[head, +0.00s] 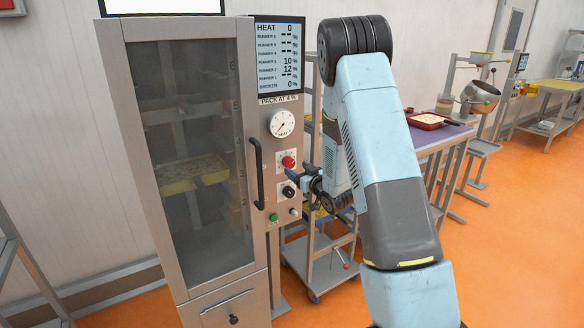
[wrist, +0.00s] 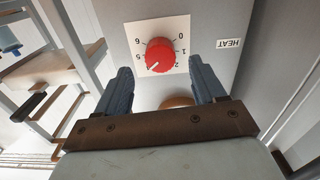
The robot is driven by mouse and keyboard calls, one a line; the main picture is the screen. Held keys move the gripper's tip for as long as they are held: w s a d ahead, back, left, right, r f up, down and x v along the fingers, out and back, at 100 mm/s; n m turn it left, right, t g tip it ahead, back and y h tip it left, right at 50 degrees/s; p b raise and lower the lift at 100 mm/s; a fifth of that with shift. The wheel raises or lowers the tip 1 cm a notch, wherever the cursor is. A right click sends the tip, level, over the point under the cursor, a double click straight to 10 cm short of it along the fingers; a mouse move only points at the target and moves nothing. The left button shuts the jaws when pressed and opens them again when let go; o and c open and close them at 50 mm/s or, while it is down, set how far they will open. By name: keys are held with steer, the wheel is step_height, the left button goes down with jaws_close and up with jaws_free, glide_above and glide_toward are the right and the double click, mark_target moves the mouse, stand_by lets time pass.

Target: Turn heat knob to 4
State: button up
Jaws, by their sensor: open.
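The red heat knob (head: 289,161) sits on the control panel of the tall cabinet. In the wrist view the knob (wrist: 160,54) is on a white dial plate (wrist: 145,25) with 0, 1, 2, 5 and 6 visible. A pale mark on the knob points to the lower left; the numeral there cannot be read. A HEAT label is right of the plate. The display (head: 277,55) reads HEAT 0. My gripper (wrist: 160,65) is open, one finger on each side below the knob, apparently not touching it. In the head view my gripper (head: 292,174) is close to the panel.
Below the red knob are a black knob (head: 288,191) and a green button (head: 273,217). A round gauge (head: 281,124) is above. The door handle (head: 257,173) stands out left of the panel. A shelved cart (head: 325,262) is right of the cabinet.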

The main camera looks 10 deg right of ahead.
mark_target(291, 165)
steer(key=shift+x, duration=2.1)
steer(key=c, duration=1.1)
steer(key=shift+o, duration=0.2)
steer(key=shift+n, duration=1.2)
steer(key=o, duration=1.1)
steer(key=shift+c, duration=0.2)
steer(key=shift+s, duration=0.1)
steer(key=v, duration=1.3)
steer(key=shift+s, duration=0.3)
steer(key=shift+d+r, duration=0.1)
